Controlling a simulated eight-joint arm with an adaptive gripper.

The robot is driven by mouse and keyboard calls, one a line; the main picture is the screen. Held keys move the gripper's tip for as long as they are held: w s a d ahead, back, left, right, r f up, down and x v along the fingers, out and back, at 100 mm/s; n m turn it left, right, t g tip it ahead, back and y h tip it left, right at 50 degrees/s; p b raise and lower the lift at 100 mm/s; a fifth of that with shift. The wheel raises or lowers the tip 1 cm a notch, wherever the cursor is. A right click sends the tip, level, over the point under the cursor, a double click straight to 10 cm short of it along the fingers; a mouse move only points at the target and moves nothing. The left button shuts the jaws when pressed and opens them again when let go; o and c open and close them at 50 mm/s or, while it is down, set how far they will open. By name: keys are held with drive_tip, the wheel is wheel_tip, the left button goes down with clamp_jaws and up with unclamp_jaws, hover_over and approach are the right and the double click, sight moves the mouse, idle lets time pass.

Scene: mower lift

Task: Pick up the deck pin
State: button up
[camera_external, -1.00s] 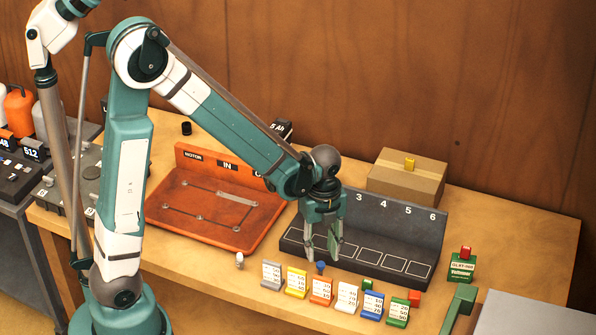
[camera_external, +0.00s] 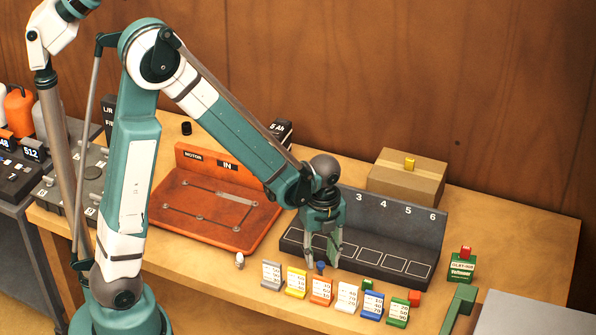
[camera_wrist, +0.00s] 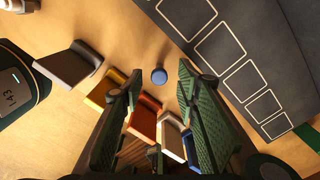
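No part is labelled as the deck pin. A small blue round-topped pin (camera_external: 320,267) stands on the table in front of the black numbered tray. In the wrist view its blue round top (camera_wrist: 158,76) shows between and just beyond my fingertips. My gripper (camera_external: 323,260) points down over it, open and empty, with its two green fingers apart (camera_wrist: 160,84). I cannot tell whether the fingertips are level with the pin. A pale grey pin (camera_external: 240,260) stands to the left, near the orange board's front corner.
A row of coloured label cards (camera_external: 321,292) stands close in front of my gripper. The black numbered tray (camera_external: 420,226) is just behind it. The orange motor board (camera_external: 165,218) lies left, a cardboard box (camera_external: 418,184) behind, and a green block (camera_external: 461,268) at right.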

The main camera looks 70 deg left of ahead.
sight(321, 264)
drive_tip(key=shift+f+b, duration=0.3)
drive_tip(key=shift+f, duration=2.2)
drive_tip(key=shift+c, duration=0.3)
drive_tip(key=c, duration=0.9)
